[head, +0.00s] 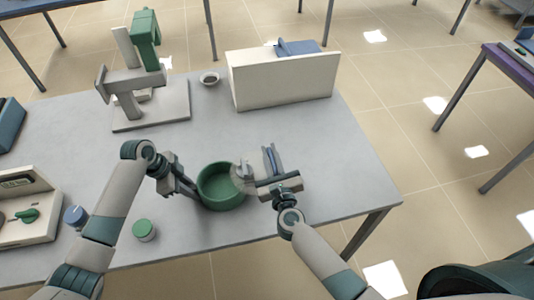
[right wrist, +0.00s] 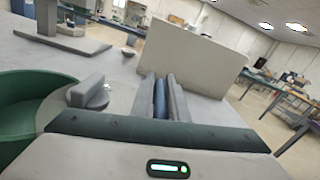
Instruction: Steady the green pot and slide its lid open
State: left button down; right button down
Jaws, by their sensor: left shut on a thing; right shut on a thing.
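The green pot (head: 222,203) stands on the grey table near its front edge, and its hollow inside shows from above. It also shows at the left edge of the right wrist view (right wrist: 22,97). My left gripper (head: 190,188) is shut on the pot's left wall. My right gripper (head: 270,160) is right of the pot, shut on a narrow blue piece (right wrist: 160,100) between its fingers. A grey round part with an upright grip (right wrist: 90,94) lies at the pot's right rim, also in the head view (head: 240,173).
A white box-like block (head: 282,82) stands behind my right gripper. A small bowl (head: 209,79) and a grey stand with a green top (head: 150,110) are further back. A green-topped jar (head: 144,230) and a panel with knobs (head: 25,215) are at the left. The table's right side is clear.

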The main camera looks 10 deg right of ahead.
pick_arm(q)
jog(key=shift+w+a, duration=0.1)
pick_arm(e)
jog(key=shift+d+f, duration=0.1)
jog(key=shift+d, duration=0.45)
dwell(0.4)
jog(key=c, duration=1.8)
grip_release()
jog(key=shift+o, duration=0.2)
jog(key=shift+s+a, duration=0.1)
jog(key=shift+s, duration=0.1)
jog(key=shift+s, duration=0.2)
jog(key=s, duration=1.1)
jog(key=shift+s, duration=0.15)
jog(key=shift+a, duration=0.1)
